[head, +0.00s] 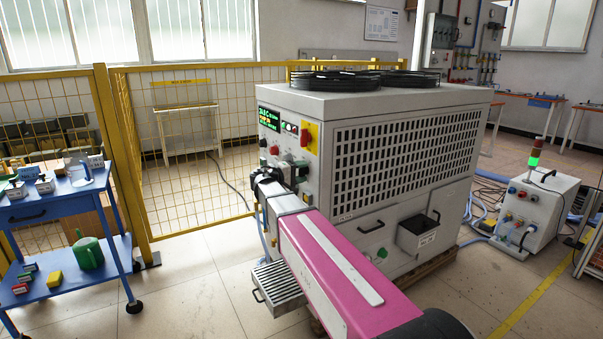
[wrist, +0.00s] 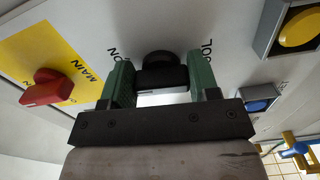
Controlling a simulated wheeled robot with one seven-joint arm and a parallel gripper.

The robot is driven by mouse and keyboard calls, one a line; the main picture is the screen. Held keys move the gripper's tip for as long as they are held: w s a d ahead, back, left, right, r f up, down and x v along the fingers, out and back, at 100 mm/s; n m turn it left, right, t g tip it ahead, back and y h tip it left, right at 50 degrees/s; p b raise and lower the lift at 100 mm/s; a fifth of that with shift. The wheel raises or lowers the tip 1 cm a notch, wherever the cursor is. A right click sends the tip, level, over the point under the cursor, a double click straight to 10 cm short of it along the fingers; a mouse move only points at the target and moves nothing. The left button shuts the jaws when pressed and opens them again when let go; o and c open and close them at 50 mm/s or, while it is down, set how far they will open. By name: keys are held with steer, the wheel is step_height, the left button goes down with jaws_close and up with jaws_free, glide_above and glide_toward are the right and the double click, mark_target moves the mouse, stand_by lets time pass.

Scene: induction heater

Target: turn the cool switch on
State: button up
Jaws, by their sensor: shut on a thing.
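The cool switch (wrist: 160,62) is a black round knob on the pale panel, in the middle of the wrist view. Printed letters, partly covered, stand on both sides of it: "ON" at left and part of "COOL" at right. My gripper (wrist: 162,84) has its two green fingers on either side of the knob and is shut on it. The knob's pointer position cannot be made out. In the head view my gripper (head: 264,182) is at the front panel of the big grey machine (head: 372,200), and the cool switch is hidden behind my arm.
A red main switch (wrist: 47,87) on a yellow plate sits left of the knob in the wrist view. A yellow button (wrist: 299,27) and a blue button (wrist: 257,106) are at right. A blue cart (head: 62,205) and yellow fence (head: 185,150) stand left of the machine.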

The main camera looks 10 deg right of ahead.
steer(key=shift+m, duration=0.5)
steer(key=o, duration=0.9)
steer(key=shift+a, duration=0.1)
steer(key=v, duration=1)
steer(key=shift+s+a, duration=0.15)
steer(key=shift+a, duration=0.2)
